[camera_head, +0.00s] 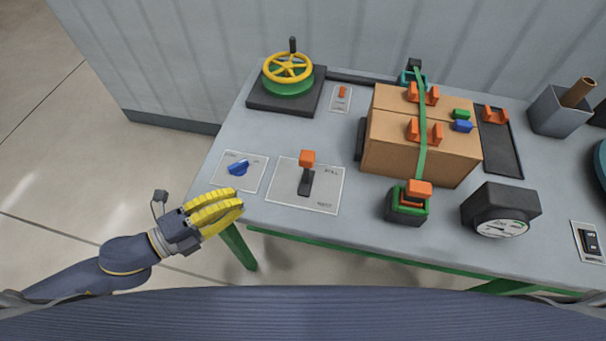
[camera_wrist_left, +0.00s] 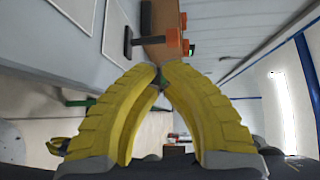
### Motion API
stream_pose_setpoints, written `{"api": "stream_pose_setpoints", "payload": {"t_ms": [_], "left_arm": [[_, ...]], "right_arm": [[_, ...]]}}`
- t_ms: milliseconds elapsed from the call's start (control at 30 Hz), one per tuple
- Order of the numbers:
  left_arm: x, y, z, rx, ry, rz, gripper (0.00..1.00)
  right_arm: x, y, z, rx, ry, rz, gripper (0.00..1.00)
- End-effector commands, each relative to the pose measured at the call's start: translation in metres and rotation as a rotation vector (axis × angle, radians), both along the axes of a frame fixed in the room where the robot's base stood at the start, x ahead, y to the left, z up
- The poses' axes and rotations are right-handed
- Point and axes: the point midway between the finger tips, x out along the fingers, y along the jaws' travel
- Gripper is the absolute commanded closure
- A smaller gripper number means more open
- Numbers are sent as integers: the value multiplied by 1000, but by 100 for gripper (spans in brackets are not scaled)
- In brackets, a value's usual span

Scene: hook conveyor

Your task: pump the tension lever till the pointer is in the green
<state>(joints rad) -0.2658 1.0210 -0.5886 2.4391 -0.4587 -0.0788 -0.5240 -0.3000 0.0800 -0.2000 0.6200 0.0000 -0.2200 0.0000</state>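A strap tensioner (camera_head: 405,213), black and green with an orange-topped lever (camera_head: 419,189), stands at the table's front, at the lower end of a green strap (camera_head: 422,150). To its right is a black gauge (camera_head: 500,206) with a white dial; its pointer is too small to read. My left gripper (camera_head: 242,200), with yellow fingers, is off the table's front left edge, well left of the tensioner and touching nothing. In the left wrist view its fingertips (camera_wrist_left: 160,68) come together, with nothing seen between them. My right gripper is out of view.
Strapped brown boxes (camera_head: 390,145) fill the middle. A yellow handwheel (camera_head: 288,68) is at the back left; a grey bin (camera_head: 556,112) is at the right.

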Motion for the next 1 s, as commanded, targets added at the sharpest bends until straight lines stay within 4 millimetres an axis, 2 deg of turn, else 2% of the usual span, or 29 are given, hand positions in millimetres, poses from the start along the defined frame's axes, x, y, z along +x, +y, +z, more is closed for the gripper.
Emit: {"api": "stream_pose_setpoints", "payload": {"t_ms": [33, 100, 300, 733, 1000], "left_arm": [[-9, -14, 3, -24, -4, -18, 100], [-19, -27, 5, -45, -10, -37, 100], [-34, -47, 11, -79, -22, -67, 100], [-36, -51, 11, -84, -22, -71, 100], [-30, -58, 11, -85, -24, -70, 100]], "right_arm": [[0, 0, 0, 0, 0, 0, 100], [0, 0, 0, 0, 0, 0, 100], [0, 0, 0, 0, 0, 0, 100], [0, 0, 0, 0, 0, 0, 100], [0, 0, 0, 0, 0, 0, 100]]}}
